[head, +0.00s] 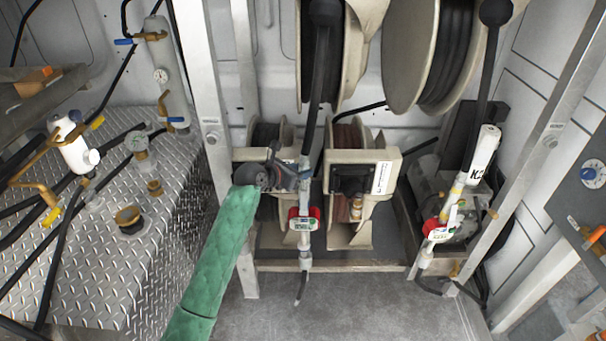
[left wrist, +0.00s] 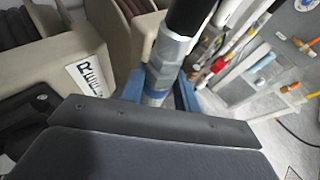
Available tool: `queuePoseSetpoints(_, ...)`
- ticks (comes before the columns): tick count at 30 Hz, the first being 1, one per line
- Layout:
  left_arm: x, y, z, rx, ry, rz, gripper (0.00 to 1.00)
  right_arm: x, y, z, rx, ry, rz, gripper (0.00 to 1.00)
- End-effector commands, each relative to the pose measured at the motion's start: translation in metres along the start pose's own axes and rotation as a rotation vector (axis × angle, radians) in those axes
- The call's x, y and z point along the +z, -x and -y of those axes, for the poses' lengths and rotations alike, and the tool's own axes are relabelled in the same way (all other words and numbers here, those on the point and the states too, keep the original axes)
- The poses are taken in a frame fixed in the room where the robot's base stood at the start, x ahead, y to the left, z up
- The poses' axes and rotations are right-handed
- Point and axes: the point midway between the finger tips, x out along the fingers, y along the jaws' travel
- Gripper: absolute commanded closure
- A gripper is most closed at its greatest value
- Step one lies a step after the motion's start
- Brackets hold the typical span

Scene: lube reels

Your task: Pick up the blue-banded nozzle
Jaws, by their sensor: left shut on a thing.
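A nozzle with a red and white meter (head: 303,219) hangs upright in the middle of the head view, below a thick black hose. I take it for the blue-banded nozzle, but I cannot tell its band apart from my bluish fingers. My left gripper (head: 304,174), at the end of my green-sleeved arm, is shut on its upper metal part, above the meter. In the left wrist view the silver fitting (left wrist: 172,60) under the black hose stands between my blue fingers (left wrist: 157,92). My right gripper is not in view.
A second nozzle (head: 440,229) with a yellow band and a K2-marked white sleeve hangs at the right. Hose reels (head: 412,50) stand behind. A diamond-plate tank top (head: 105,190) with valves is at left. Metal posts (head: 205,100) flank the bay. The floor (head: 345,310) in front is clear.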

Motion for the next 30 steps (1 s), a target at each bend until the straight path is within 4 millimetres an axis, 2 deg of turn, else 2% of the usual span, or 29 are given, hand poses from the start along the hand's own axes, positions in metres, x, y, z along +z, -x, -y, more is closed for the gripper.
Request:
queuePoseSetpoints(4,-0.005,0.013,0.000,0.001,-0.001,0.004,1.00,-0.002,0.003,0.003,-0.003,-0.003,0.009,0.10)
queuePoseSetpoints(8,-0.013,0.029,0.000,0.001,-0.001,0.004,1.00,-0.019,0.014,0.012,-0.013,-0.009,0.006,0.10)
queuePoseSetpoints(14,-0.029,0.064,0.000,0.002,-0.001,0.003,1.00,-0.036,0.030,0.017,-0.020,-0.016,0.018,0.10)
queuePoseSetpoints(21,-0.049,0.115,0.000,0.002,-0.001,0.003,1.00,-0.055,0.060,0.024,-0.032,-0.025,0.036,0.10)
queuePoseSetpoints(30,-0.062,0.150,0.000,0.001,-0.002,0.003,1.00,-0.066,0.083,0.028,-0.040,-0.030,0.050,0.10)
